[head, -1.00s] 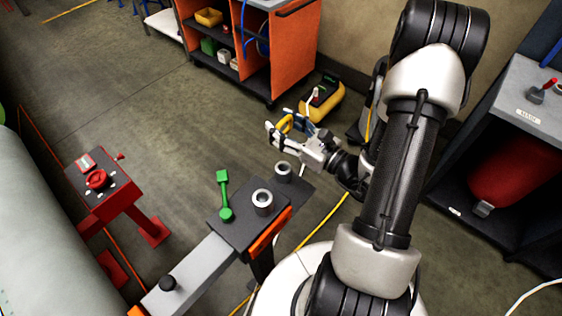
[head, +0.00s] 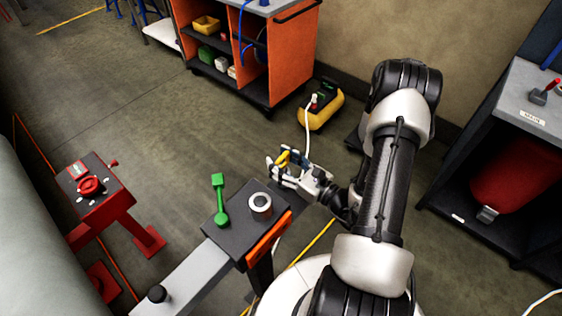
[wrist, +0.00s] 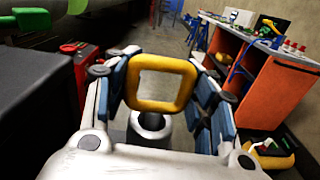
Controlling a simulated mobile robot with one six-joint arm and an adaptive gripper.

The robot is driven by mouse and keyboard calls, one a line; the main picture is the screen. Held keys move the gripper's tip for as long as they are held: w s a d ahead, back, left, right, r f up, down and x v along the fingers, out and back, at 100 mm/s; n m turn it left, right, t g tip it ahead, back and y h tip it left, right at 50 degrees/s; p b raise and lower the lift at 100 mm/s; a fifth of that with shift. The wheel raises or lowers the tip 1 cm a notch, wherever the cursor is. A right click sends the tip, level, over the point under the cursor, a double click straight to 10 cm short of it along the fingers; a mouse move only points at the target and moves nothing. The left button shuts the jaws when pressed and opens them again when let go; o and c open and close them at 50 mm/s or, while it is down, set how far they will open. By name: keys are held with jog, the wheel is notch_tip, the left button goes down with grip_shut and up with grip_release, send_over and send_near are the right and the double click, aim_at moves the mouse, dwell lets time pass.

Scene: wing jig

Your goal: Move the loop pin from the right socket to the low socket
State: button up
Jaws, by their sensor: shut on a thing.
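The loop pin has a yellow square loop (wrist: 162,64), which also shows in the head view (head: 282,158). My gripper (head: 289,164) is shut on this loop, with a finger on each side of it in the wrist view (wrist: 164,85). A grey round socket (wrist: 150,124) with a dark hole shows just below the loop, on the lower level beside the dark block. In the head view my gripper hides this socket. The pin's shank is hidden, so I cannot tell whether its tip is in the hole. The other grey socket (head: 260,203), on top of the block, is empty.
A green handle (head: 219,199) stands on the dark block (head: 228,236), left of the upper socket. A red box with a red wheel (head: 91,186) stands at the left. An orange cart (head: 291,50) and a yellow case (head: 320,106) are behind, with open floor between.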

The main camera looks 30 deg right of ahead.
jog(key=shift+f+b, duration=0.35)
jog(key=o, duration=1.4)
jog(key=shift+r, duration=0.1)
jog(key=shift+r+p, duration=0.45)
jog(key=shift+p, duration=0.1)
jog(key=p+v, duration=0.1)
jog(key=v, duration=1.1)
jog(key=shift+f, duration=0.15)
